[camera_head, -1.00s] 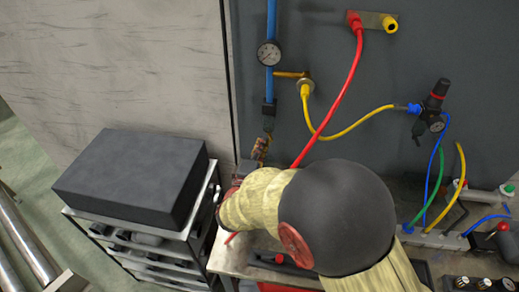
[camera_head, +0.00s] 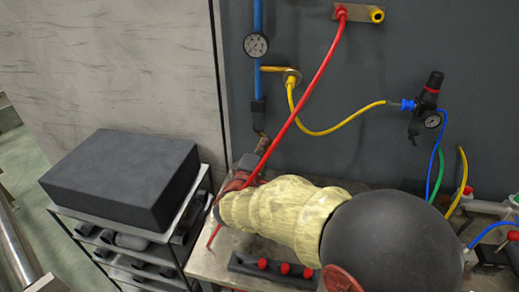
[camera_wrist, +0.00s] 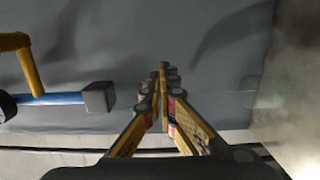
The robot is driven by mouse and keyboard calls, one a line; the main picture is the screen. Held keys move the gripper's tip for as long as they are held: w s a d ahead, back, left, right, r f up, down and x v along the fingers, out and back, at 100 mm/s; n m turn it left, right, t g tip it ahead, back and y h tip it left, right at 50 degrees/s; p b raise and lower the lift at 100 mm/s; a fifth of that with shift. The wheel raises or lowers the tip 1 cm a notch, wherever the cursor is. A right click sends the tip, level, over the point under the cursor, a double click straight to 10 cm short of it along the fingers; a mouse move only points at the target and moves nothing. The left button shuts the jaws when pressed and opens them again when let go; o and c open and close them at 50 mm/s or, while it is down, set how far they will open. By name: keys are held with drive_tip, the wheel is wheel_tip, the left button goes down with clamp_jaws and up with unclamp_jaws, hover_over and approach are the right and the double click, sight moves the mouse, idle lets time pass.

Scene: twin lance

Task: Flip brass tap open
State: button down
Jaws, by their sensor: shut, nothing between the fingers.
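A brass-yellow piece (camera_head: 277,69) crosses from the blue vertical pipe (camera_head: 257,88) to a round wall fitting; I take it for the brass tap. It shows as a bent yellow arm in the wrist view (camera_wrist: 24,62), at the left, beside the blue pipe (camera_wrist: 60,98) with its grey end block (camera_wrist: 98,97). My gripper (camera_wrist: 163,72) is shut and empty, its fingers pointing at the grey panel. It is apart from the tap and the pipe end. In the head view my gripper (camera_head: 262,141) is small, below the pipe's dark end and partly hidden by the red hose.
A red hose (camera_head: 311,88) hangs across the panel in front of my gripper. A gauge (camera_head: 256,45) sits on the pipe above the tap. A yellow hose (camera_head: 335,130) runs to a regulator (camera_head: 427,105). A dark box (camera_head: 125,175) stands on a rack at left.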

drive_tip(key=shift+w+d+b, duration=0.25)
drive_tip(key=shift+d+b, duration=0.2)
drive_tip(key=shift+b, duration=0.4)
drive_tip(key=shift+d, duration=0.1)
drive_tip(key=shift+w+d+n+y+b, duration=0.15)
drive_tip(key=shift+n+y+b, duration=0.2)
drive_tip(key=shift+y, duration=0.2)
drive_tip(key=shift+w+d+n+y+b, duration=0.1)
drive_tip(key=shift+n+y+b, duration=0.1)
drive_tip(key=shift+n+y, duration=0.25)
drive_tip(key=shift+a, duration=0.1)
